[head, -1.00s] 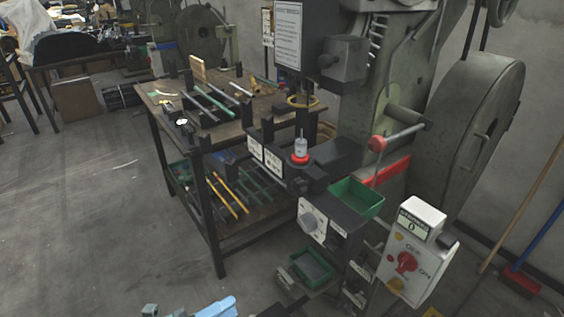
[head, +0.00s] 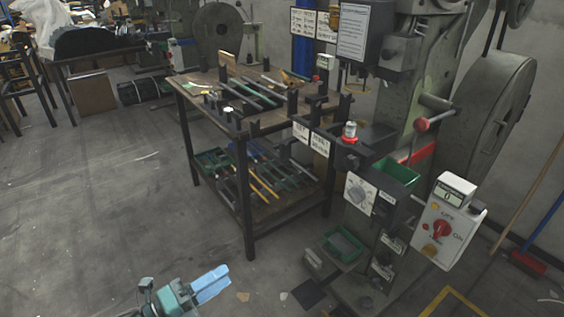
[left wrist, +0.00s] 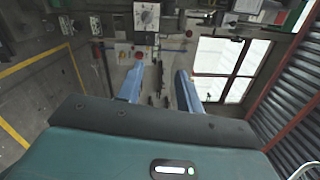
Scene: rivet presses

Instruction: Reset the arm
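My left gripper (head: 210,285) shows at the bottom of the head view, with light blue fingers above the bare floor. In the left wrist view the two blue fingers of this gripper (left wrist: 158,88) stand apart with nothing between them. It is well clear of the rivet press (head: 402,75) and the work table (head: 262,122). My right gripper is not in either view.
The press, to the right, carries a green bin (head: 398,172), a control box with a red knob (head: 441,229) and a dial panel (head: 360,194). Another green tray (head: 343,243) sits low. A broom (head: 527,265) leans at the far right. Floor at left is open.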

